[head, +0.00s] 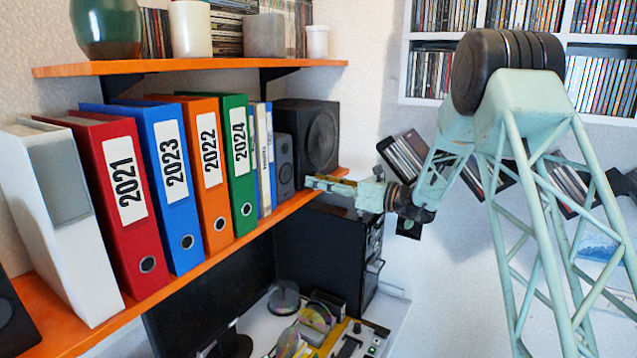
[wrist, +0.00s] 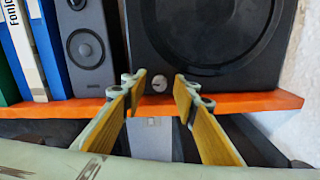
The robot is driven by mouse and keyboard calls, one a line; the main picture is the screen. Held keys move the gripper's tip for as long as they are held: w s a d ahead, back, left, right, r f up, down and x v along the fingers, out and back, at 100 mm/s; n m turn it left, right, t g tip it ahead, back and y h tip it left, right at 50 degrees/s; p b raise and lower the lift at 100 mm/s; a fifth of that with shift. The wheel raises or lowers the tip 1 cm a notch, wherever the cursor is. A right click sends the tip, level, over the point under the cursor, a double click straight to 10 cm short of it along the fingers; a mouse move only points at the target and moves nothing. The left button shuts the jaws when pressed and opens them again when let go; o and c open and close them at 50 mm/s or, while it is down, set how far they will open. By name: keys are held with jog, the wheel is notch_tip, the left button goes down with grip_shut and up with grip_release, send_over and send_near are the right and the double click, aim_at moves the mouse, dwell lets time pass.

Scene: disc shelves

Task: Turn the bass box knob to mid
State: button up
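The bass box (head: 308,135) is a black speaker with a large round cone at the right end of the lower orange shelf. It fills the upper right of the wrist view (wrist: 215,79). Its small silver knob (wrist: 153,94) sits low on its front, below the cone. The knob's setting is too small to read. My gripper (head: 312,183) is in front of the box's lower part. In the wrist view, its two yellow-padded fingers (wrist: 160,80) are open, with the knob showing between their tips. No contact with the knob can be made out.
A smaller grey speaker (wrist: 86,45) stands left of the bass box, beside several binders (head: 183,185). The orange shelf edge (wrist: 255,102) runs below the box. A black cabinet (head: 325,245) stands underneath. A white wall (wrist: 305,60) is on the right.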

jog(key=shift+c, duration=0.8)
jog(key=c, duration=0.7)
jog(key=shift+f+n+b, duration=0.1)
jog(key=shift+n+b, duration=0.6)
jog(key=shift+b, duration=0.4)
jog(key=n+b, duration=0.7)
jog(key=b, duration=0.3)
jog(key=shift+s, duration=0.1)
jog(key=shift+n+b, duration=0.4)
jog(key=shift+n, duration=0.1)
